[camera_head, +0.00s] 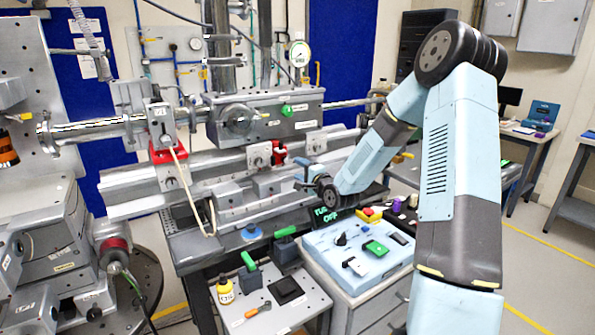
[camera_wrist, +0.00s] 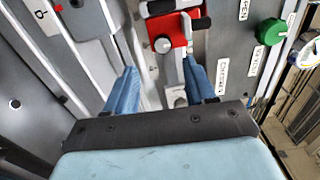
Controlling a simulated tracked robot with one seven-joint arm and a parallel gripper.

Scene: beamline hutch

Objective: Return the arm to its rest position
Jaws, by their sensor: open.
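My light blue arm (camera_head: 445,150) rises at the right of the head view, bends at a dark elbow and reaches down and left to the beamline bench. My gripper (camera_head: 302,176) is by the front of the rail, small and partly hidden by my wrist. In the wrist view, my gripper (camera_wrist: 164,82) shows two blue fingers spread apart with nothing held between them. A red block (camera_wrist: 165,38) with a silver knob lies beyond the fingertips; whether they touch it, I cannot tell.
A green knob (camera_wrist: 270,32) is right of the fingers. The chamber pipe (camera_head: 350,103) runs behind the rail.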

